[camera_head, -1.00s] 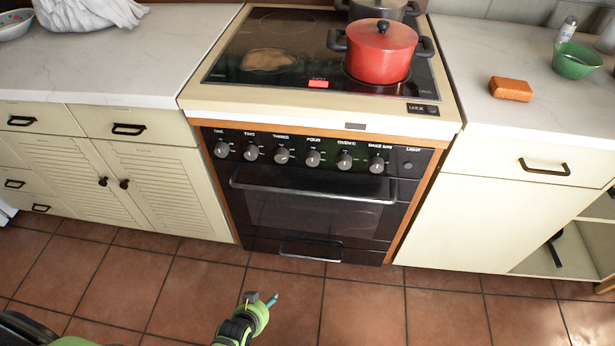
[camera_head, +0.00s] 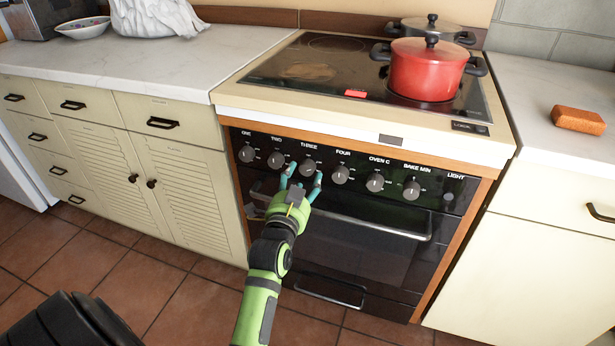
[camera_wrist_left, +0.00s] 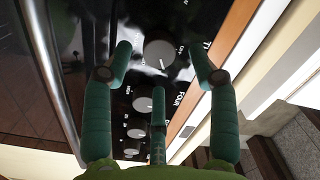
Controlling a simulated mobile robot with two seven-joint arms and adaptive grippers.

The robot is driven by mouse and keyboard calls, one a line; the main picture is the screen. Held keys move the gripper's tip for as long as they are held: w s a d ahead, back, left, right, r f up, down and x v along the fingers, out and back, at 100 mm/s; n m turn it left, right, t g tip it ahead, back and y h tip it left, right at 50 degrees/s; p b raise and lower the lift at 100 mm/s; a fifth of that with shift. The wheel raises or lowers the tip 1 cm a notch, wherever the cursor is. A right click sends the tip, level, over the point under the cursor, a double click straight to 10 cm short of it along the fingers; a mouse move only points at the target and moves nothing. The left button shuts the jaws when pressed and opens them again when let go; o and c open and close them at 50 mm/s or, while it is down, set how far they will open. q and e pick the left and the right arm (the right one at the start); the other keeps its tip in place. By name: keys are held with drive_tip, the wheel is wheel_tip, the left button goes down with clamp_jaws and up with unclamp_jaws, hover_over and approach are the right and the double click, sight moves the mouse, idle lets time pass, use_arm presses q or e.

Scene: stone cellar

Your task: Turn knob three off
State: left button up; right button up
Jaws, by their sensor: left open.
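Knob three (camera_head: 308,166) is a grey round knob under the label THREE on the black front panel of the stove (camera_head: 395,208). My left gripper (camera_head: 303,175) is open in front of it, its teal fingertips just below and beside the knob in the head view. In the left wrist view knob three (camera_wrist_left: 160,54) shows between two spread fingertips, with a visible gap on each side. A small white mark shows on its face; its exact setting is hard to read. A third finger (camera_wrist_left: 158,115) is below it. My right gripper is not in view.
Knob two (camera_head: 276,160) and knob four (camera_head: 340,174) flank knob three closely. The oven door handle (camera_head: 375,226) runs below. A red pot (camera_head: 427,72) stands on the cooktop, and an orange sponge (camera_head: 578,119) lies on the right counter.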

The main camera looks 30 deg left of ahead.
sight(307, 168)
use_arm(q)
drive_tip(key=shift+x, duration=1.3)
drive_tip(key=c, duration=1.1)
drive_tip(key=shift+c, duration=0.3)
drive_tip(key=shift+r, duration=0.1)
